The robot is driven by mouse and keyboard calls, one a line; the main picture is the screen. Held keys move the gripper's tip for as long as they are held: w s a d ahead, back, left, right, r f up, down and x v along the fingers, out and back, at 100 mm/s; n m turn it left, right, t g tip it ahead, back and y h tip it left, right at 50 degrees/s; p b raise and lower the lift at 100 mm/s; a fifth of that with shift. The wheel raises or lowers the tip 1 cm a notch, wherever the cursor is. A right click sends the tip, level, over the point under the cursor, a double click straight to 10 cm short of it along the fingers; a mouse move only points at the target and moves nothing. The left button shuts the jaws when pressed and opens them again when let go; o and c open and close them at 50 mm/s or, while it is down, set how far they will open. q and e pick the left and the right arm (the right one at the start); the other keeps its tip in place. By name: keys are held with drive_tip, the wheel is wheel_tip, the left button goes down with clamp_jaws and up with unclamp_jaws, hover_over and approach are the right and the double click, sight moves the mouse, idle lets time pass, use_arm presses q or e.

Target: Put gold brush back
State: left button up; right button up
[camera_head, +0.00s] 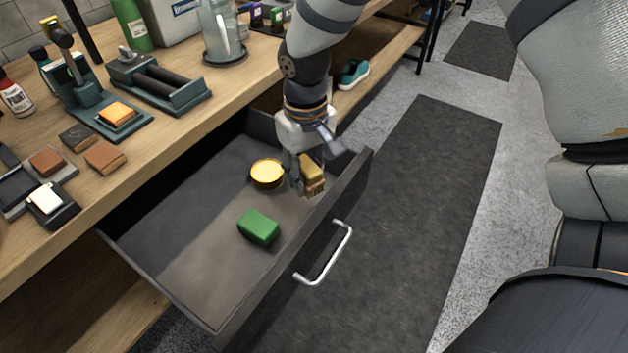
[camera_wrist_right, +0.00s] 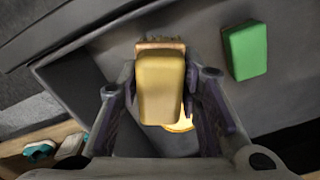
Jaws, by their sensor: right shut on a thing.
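The gold brush (camera_head: 312,172) has a gold block handle with brownish bristles along one side. My right gripper (camera_head: 302,180) is shut on it, inside the outline of the open drawer (camera_head: 200,240), close to the drawer's front panel. In the right wrist view the brush (camera_wrist_right: 160,85) sits between the two fingers (camera_wrist_right: 160,100), bristles at the far edge. Whether it touches the drawer floor I cannot tell. My left gripper is not in view.
In the drawer lie a round yellow tin (camera_head: 267,173), beside the gripper, and a green block (camera_head: 258,227). The drawer's left part is clear. A metal handle (camera_head: 325,255) sticks out in front. The wooden bench (camera_head: 165,145) above holds tools, bottles and small blocks.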

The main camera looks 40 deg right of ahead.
sight(307, 164)
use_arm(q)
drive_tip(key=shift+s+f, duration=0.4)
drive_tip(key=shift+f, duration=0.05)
use_arm(e)
wheel_tip(307, 164, down, 6)
drive_tip(key=shift+r, duration=0.1)
drive_tip(key=shift+b, duration=0.3)
drive_tip(key=o, duration=1)
wheel_tip(307, 164, up, 12)
drive_tip(key=shift+r+p, duration=0.1)
drive_tip(key=shift+p, duration=0.7)
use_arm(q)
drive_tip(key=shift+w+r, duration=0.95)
